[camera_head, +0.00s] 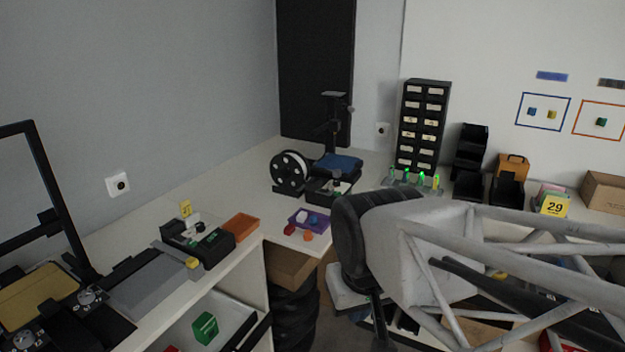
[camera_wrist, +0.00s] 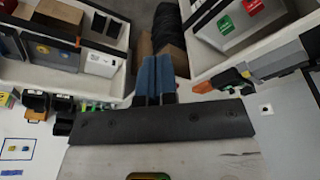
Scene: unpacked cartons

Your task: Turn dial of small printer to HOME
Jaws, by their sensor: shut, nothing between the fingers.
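The small printer (camera_head: 333,140) stands at the far corner of the white counter in the head view. It has a dark upright post, a blue bed (camera_head: 338,163) and a white-and-black spool (camera_head: 290,171) at its left. A dark control box (camera_head: 326,194) with a small light part on top sits at its front. The dial's pointer and any HOME mark are too small to read. My gripper shows in the wrist view, its two blue-faced fingers (camera_wrist: 155,78) together and empty. It is apart from the printer, which I cannot make out in that view.
A purple tray (camera_head: 311,219) with small coloured pieces lies before the printer. An orange tray (camera_head: 241,226) and a dark device (camera_head: 197,243) sit to the left. A drawer tower (camera_head: 422,125) and green-lit items (camera_head: 421,180) stand right. My pale arm covers the lower right.

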